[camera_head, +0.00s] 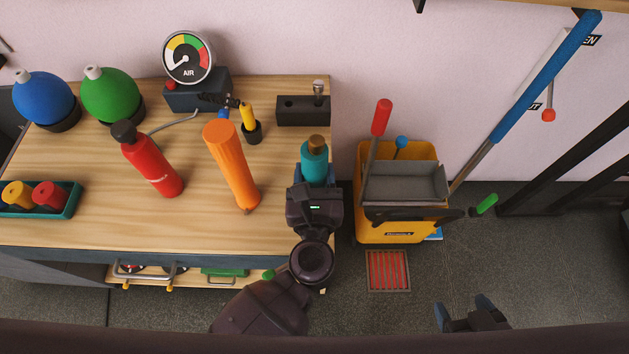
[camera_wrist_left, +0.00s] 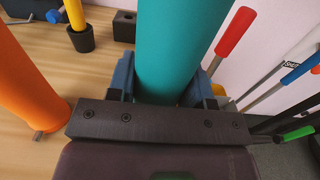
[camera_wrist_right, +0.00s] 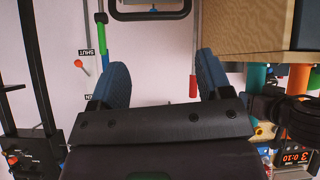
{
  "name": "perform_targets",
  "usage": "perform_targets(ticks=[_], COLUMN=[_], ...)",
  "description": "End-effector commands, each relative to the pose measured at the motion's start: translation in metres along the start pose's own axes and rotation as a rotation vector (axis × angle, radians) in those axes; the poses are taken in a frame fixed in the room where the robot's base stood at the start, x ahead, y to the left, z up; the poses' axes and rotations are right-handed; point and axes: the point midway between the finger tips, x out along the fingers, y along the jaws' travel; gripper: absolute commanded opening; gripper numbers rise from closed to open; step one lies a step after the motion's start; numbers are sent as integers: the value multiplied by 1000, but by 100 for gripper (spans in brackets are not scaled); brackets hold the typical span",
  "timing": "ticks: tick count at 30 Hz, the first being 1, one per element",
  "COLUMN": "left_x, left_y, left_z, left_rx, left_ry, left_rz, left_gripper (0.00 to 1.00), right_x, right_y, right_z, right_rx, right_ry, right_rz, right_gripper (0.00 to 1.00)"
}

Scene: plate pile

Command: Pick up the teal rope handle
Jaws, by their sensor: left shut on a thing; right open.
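The teal rope handle (camera_head: 314,160) is a thick teal cylinder with a brown top, upright at the right end of the bench. My left gripper (camera_head: 314,178) is shut around it, one blue finger on each side. In the left wrist view the teal cylinder (camera_wrist_left: 177,45) stands between the blue fingers (camera_wrist_left: 165,88), and its ends are out of view. I cannot tell whether its base touches the bench. My right gripper (camera_head: 467,309) is open and empty, low over the floor at the right. Its spread fingers (camera_wrist_right: 163,78) also show in the right wrist view.
The orange handle (camera_head: 231,165) stands left of my left gripper. A red bottle (camera_head: 150,160), a yellow-handled tool (camera_head: 247,115) and a black block (camera_head: 303,111) are also on the bench (camera_head: 90,155). A yellow mop bucket (camera_head: 398,228) stands to the right, above a floor grate (camera_head: 388,270).

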Motion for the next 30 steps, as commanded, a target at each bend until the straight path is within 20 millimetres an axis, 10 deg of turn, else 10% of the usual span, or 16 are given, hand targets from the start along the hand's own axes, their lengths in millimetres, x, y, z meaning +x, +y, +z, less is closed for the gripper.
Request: perform_targets(ticks=[30], left_x=[1], left_y=[0], left_z=[99], left_rx=[-1], left_ry=[-11], left_rz=[0], left_gripper=[12], right_x=[-33], right_y=[7], right_z=[-41], right_rx=[56], right_ry=[54], right_rz=[17], right_gripper=[72])
